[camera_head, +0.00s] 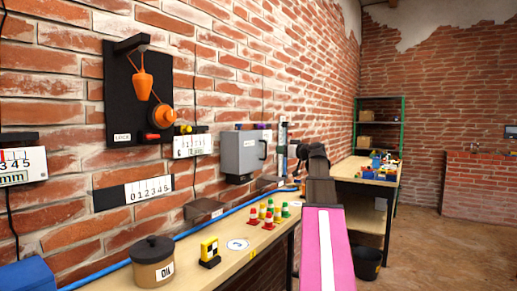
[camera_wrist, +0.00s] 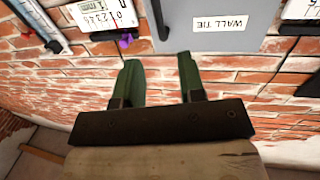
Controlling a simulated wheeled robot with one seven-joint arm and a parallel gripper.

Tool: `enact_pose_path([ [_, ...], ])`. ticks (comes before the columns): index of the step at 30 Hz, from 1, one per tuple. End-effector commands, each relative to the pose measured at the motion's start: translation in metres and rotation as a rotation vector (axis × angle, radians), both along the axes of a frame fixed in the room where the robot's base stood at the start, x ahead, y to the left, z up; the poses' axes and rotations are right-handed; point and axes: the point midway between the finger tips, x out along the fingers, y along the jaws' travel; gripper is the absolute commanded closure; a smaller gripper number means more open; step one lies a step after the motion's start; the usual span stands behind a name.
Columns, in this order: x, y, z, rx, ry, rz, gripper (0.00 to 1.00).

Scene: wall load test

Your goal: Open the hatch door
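A grey wall box (camera_head: 243,152) with a front door hangs on the brick wall in the head view. A dark handle (camera_head: 264,148) sits on the door's right side. In the wrist view the grey door (camera_wrist: 240,42) is at the top, upside down, with a "WALL TIE" label (camera_wrist: 218,22). A dark upright bar (camera_wrist: 160,18), likely the handle, shows beside it. My gripper (camera_wrist: 159,60) has its two green fingers apart, with nothing between them, pointing toward the box's edge. In the head view my gripper (camera_head: 299,152) is right of the box; its fingers are unclear there.
A wooden bench (camera_head: 262,243) below holds small cones (camera_head: 268,213), an oil pot (camera_head: 153,262) and a yellow marker block (camera_head: 209,251). A black board (camera_head: 138,92) and number plates hang left of the box. A second table (camera_head: 365,173) stands behind my arm.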

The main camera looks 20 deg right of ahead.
Motion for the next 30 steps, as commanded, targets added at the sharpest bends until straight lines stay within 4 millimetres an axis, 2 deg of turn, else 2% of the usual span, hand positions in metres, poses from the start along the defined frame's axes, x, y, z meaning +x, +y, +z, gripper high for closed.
enact_pose_path([
  [5, 0.016, 0.007, 0.001, 0.001, 0.000, 0.002, 0.63],
  [18, 0.082, 0.040, 0.000, 0.000, 0.001, 0.001, 0.63],
  [24, 0.094, 0.047, 0.000, 0.000, 0.001, 0.000, 0.63],
  [30, 0.096, 0.048, 0.000, 0.000, 0.000, 0.000, 0.63],
])
